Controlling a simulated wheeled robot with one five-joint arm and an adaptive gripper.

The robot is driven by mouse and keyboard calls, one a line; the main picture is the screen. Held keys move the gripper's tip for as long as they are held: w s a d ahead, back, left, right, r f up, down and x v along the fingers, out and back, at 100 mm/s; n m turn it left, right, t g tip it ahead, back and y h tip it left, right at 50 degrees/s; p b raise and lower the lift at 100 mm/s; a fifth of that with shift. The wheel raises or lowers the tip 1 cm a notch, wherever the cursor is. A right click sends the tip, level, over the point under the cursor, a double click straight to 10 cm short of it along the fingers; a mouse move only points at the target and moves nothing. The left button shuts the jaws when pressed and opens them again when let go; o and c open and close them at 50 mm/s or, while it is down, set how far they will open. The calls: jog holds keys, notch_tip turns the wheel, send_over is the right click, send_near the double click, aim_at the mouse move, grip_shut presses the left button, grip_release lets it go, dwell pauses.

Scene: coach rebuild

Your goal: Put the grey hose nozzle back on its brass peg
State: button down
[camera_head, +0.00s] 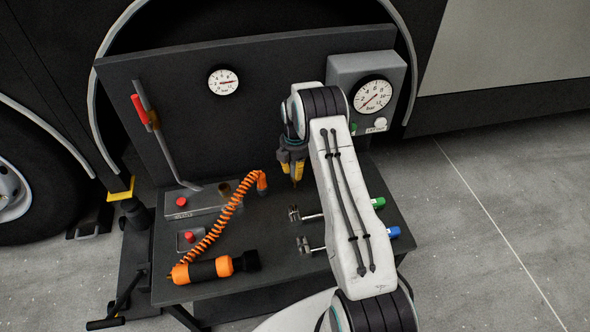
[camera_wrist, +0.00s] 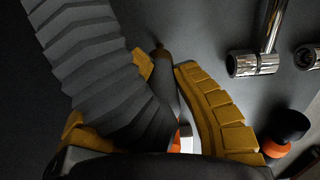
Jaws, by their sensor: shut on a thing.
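My gripper (camera_head: 291,165), with yellow pads on dark fingers, is shut over the middle of the dark bench. In the wrist view, my gripper (camera_wrist: 180,95) closes on a dark grey tapered piece (camera_wrist: 165,80), apparently the nozzle, with a brownish tip. A ribbed grey length crosses in front of it and hides part of the grip. In the head view the nozzle is mostly hidden by my fingers; only a thin brown tip (camera_head: 297,181) shows below them. A short brass-coloured stub (camera_head: 224,190), possibly the peg, stands on the grey box, left of my gripper and apart from it.
An orange coiled cord (camera_head: 226,215) runs between the stub and my gripper. A black-and-orange torch (camera_head: 215,268) lies at the front left. Chrome-headed tools with green (camera_head: 378,203) and blue (camera_head: 393,232) ends lie right. A red-handled lever (camera_head: 165,140) leans against the back panel.

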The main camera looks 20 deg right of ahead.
jog(key=shift+f+b, duration=1.3)
jog(key=shift+f, duration=0.2)
dwell(0.3)
jog(key=c, duration=1.1)
grip_release()
jog(key=shift+o, duration=0.2)
jog(key=shift+r, duration=0.15)
notch_tip(320, 180, up, 12)
jog(key=shift+f, duration=0.1)
